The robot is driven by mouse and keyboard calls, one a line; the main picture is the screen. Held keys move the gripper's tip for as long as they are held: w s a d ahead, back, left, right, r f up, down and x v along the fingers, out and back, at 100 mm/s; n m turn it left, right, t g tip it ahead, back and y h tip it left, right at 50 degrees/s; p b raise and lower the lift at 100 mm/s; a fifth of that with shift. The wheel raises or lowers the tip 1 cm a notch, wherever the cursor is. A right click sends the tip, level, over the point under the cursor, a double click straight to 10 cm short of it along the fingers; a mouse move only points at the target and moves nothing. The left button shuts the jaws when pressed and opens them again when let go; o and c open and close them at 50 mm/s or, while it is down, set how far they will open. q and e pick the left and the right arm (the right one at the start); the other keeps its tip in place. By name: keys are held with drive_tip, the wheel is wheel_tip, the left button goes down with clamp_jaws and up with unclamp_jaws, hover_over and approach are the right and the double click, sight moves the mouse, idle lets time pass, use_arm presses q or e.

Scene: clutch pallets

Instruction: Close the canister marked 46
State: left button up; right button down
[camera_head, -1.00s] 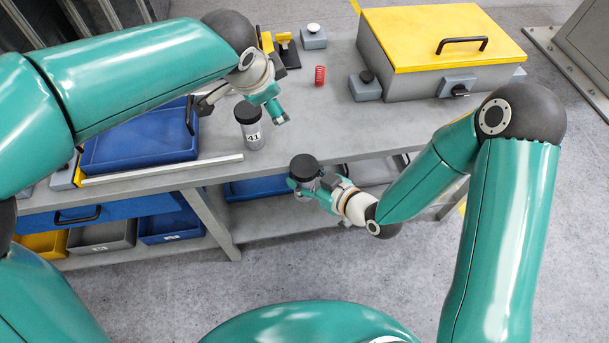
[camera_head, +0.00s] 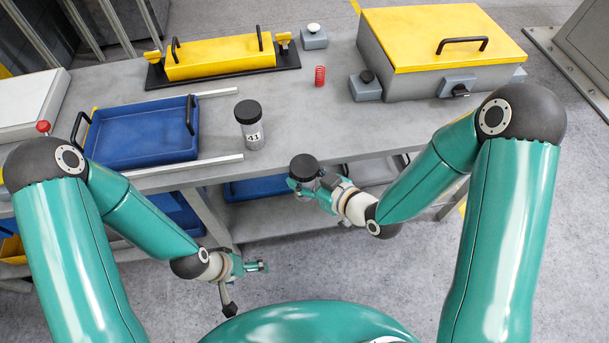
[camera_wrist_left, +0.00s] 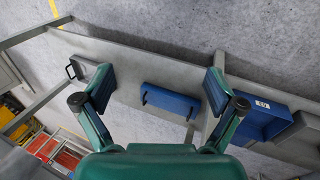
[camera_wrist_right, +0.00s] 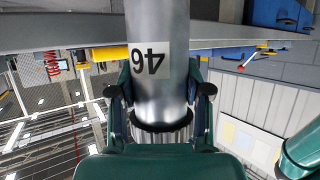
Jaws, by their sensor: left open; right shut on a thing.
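A grey canister marked 46 is in my right gripper (camera_wrist_right: 160,95), which is shut around it; its label (camera_wrist_right: 150,61) appears upside down in the right wrist view. In the head view, the round black top (camera_head: 304,167) of this canister (camera_wrist_right: 157,20) faces up, in front of the bench edge. How its top is seated cannot be told. A second grey canister marked 41 (camera_head: 255,140), with a black lid (camera_head: 248,111), stands upright on the bench. My left gripper (camera_head: 246,284) is open and empty, low in front of the bench.
The bench (camera_head: 300,115) carries a blue tray (camera_head: 140,137), a yellow block on a black base (camera_head: 220,57), a red spring (camera_head: 320,76) and a grey box with a yellow lid (camera_head: 445,35).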

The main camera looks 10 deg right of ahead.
use_arm(q)
drive_tip(key=shift+s+a+f+n, duration=0.1)
drive_tip(key=shift+s+f+n, duration=0.2)
drive_tip(key=shift+s, duration=0.3)
use_arm(e)
drive_tip(key=shift+r, duration=0.1)
drive_tip(key=shift+w+d+r, duration=0.2)
drive_tip(key=shift+w+r, duration=0.05)
drive_tip(key=shift+r, duration=0.15)
drive_tip(key=w+d+r+m+t+h, duration=0.1)
drive_tip(key=d+r+m+h, duration=0.2)
drive_tip(key=d, duration=0.4)
drive_tip(key=w+d+r+m+t+h, duration=0.1)
drive_tip(key=d+r+m+t+h, duration=0.1)
drive_tip(key=d+m+h, duration=0.3)
drive_tip(key=d+r, duration=0.1)
drive_tip(key=d, duration=0.2)
drive_tip(key=shift+w+r+h, duration=0.3)
drive_tip(key=shift+w+r, duration=0.05)
drive_tip(key=shift+w, duration=0.05)
